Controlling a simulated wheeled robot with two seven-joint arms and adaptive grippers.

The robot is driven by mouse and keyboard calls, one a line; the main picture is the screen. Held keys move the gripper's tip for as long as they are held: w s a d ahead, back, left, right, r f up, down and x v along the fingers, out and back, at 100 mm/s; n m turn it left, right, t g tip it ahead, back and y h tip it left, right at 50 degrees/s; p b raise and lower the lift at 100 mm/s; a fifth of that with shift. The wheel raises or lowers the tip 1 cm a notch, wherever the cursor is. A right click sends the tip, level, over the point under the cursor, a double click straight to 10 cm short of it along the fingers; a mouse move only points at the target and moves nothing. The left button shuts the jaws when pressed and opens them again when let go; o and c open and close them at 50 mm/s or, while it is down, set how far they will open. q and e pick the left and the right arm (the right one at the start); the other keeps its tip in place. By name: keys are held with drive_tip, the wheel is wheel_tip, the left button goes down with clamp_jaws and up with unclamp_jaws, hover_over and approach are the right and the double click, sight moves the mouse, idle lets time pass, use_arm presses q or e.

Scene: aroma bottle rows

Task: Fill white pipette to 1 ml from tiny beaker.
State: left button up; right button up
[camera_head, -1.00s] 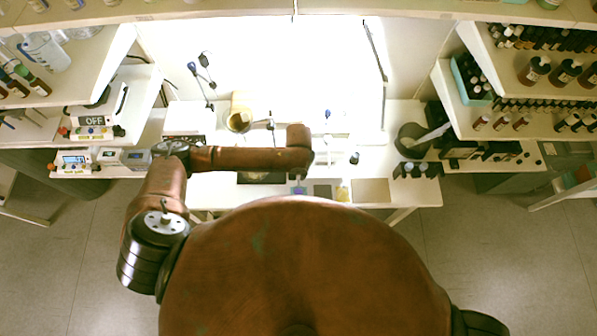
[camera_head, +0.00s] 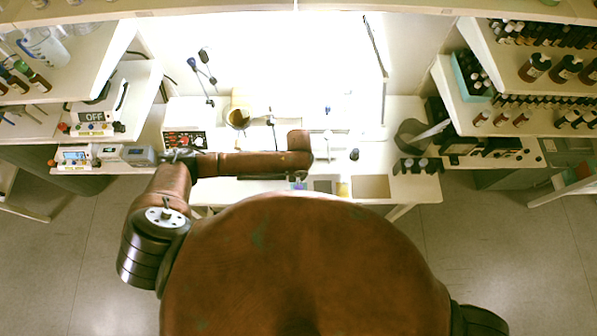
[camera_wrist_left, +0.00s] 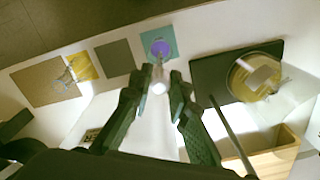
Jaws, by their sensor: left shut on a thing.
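In the left wrist view my left gripper (camera_wrist_left: 157,79) is shut on a slim whitish thing, which looks like the white pipette (camera_wrist_left: 158,87), seen nearly end-on. Its tip points toward a small round vessel with purple content (camera_wrist_left: 161,47) on a teal mat (camera_wrist_left: 146,37). Whether the tip is in, above or beside that vessel I cannot tell. A small clear glass piece (camera_wrist_left: 69,76) is by the yellow mat (camera_wrist_left: 84,66). Which vessel is the tiny beaker is unclear. In the head view my forearm hides the left gripper. My right gripper is out of view.
A black plate (camera_wrist_left: 209,70) carries a glass vessel with yellowish content (camera_wrist_left: 252,80). A wooden box (camera_wrist_left: 281,152) stands near it. Dark grey (camera_wrist_left: 115,57) and brown (camera_wrist_left: 40,84) mats lie on the bench. Bottle shelves flank the bench in the head view.

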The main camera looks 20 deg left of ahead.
use_arm(q)
drive_tip(key=shift+f+b, duration=0.75)
drive_tip(key=shift+f, duration=1.9)
clamp_jaws()
drive_tip(key=shift+o, duration=0.5)
unclamp_jaws()
drive_tip(key=shift+c, duration=0.5)
drive_tip(key=shift+r, duration=0.1)
